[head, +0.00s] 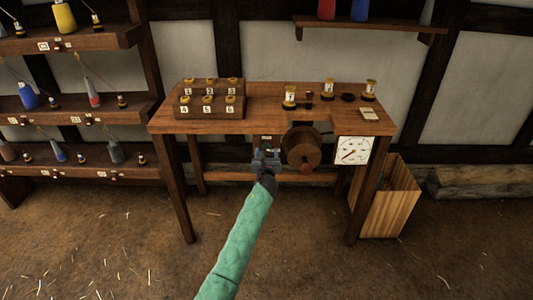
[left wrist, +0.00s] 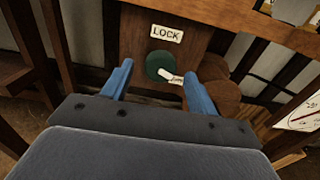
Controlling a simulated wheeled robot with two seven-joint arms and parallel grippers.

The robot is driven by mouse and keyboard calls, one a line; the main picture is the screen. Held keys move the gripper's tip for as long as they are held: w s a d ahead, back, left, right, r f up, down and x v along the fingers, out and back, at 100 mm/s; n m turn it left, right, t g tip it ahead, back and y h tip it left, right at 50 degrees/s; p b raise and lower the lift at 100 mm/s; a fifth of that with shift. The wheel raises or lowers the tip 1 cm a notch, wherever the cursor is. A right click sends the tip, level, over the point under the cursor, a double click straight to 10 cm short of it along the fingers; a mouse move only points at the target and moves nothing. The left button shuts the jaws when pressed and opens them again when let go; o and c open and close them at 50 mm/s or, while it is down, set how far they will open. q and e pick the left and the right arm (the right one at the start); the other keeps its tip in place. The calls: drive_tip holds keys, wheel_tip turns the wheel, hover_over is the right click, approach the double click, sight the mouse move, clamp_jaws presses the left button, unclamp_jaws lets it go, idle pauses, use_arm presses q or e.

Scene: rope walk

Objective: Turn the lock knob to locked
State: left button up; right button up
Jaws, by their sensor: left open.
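The lock knob (left wrist: 160,66) is a round dark green knob with a white pointer bar, under a white LOCK label (left wrist: 166,33), in the left wrist view. The bar points to the lower right, and a small pale label lies beside its end, partly unreadable. My left gripper (left wrist: 158,82) is open, its two blue fingers on either side of the knob and nearer the camera. I cannot tell whether they touch it. In the head view my left gripper (head: 266,154) is in front of the table's front edge and hides most of the knob. My right gripper is not in view.
The wooden table (head: 262,126) carries a stepped rack (head: 209,112) of numbered spools. A round wooden drum (head: 303,147) is just right of my left gripper, then a white dial (head: 353,150). A wooden bin (head: 392,205) stands at the right. Shelves with cones stand left.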

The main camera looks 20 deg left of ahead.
use_arm(q)
drive_tip(key=shift+w+a, duration=0.15)
drive_tip(key=shift+w, duration=0.3)
drive_tip(key=c, duration=1)
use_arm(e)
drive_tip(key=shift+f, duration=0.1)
